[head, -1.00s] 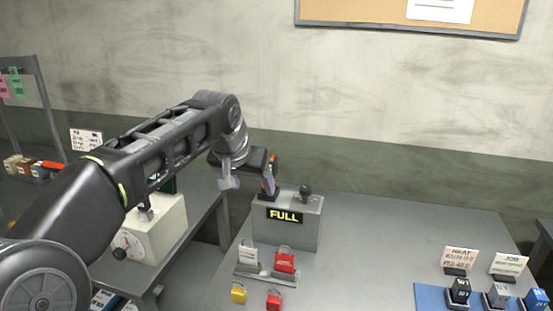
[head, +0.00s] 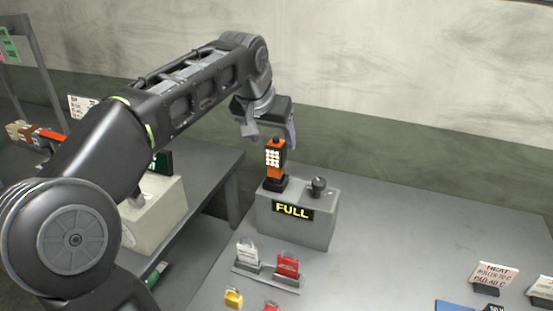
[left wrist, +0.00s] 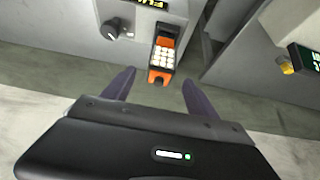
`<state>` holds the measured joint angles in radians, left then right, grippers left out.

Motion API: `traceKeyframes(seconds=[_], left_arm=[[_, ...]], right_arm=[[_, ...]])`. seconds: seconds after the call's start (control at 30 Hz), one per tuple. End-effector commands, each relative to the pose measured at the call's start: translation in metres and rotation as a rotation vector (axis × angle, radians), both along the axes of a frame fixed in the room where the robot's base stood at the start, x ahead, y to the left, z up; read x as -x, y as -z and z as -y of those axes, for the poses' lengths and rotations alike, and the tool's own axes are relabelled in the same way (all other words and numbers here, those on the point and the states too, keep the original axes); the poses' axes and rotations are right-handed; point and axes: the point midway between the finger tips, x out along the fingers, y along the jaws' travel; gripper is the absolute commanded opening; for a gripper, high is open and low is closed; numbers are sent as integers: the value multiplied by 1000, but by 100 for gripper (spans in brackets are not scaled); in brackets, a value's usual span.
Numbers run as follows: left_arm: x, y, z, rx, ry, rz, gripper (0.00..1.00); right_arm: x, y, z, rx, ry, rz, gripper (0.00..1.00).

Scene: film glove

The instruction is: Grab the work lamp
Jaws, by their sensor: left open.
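The work lamp (head: 275,158) is orange and black with a panel of white lights. It stands upright in a black holder on top of the grey box with the lit FULL sign (head: 292,211). My left gripper (head: 270,138) is open, above the lamp and close to its top in the head view. In the left wrist view the lamp (left wrist: 164,54) shows ahead of and between the two spread fingertips of my left gripper (left wrist: 157,78), with no finger seen touching it. My right gripper is in no view.
A black knob (head: 318,184) sits on the grey box right beside the lamp. Red, white and yellow padlocks (head: 288,264) are in front of the box. A cream machine (head: 155,212) stands on the left bench.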

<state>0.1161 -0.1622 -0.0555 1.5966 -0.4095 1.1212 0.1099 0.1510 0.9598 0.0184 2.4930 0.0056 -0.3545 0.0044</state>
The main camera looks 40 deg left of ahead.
Motion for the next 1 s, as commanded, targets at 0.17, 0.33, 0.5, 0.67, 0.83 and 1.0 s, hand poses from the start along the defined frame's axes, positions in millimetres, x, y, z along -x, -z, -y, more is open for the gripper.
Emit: traceKeyframes(seconds=[0.17,0.33,0.5,0.67,0.83,1.0], left_arm=[[-8,16,-3,1,0,-3,67],[-10,18,-3,1,-1,-1,67],[-10,19,-4,1,0,-2,67],[-18,30,-6,1,0,-6,67],[-31,51,-10,1,-1,-4,67],[-37,62,-12,0,-2,0,67]], right_arm=[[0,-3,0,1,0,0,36],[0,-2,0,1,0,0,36],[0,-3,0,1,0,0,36],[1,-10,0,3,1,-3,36],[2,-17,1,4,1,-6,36],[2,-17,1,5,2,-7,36]])
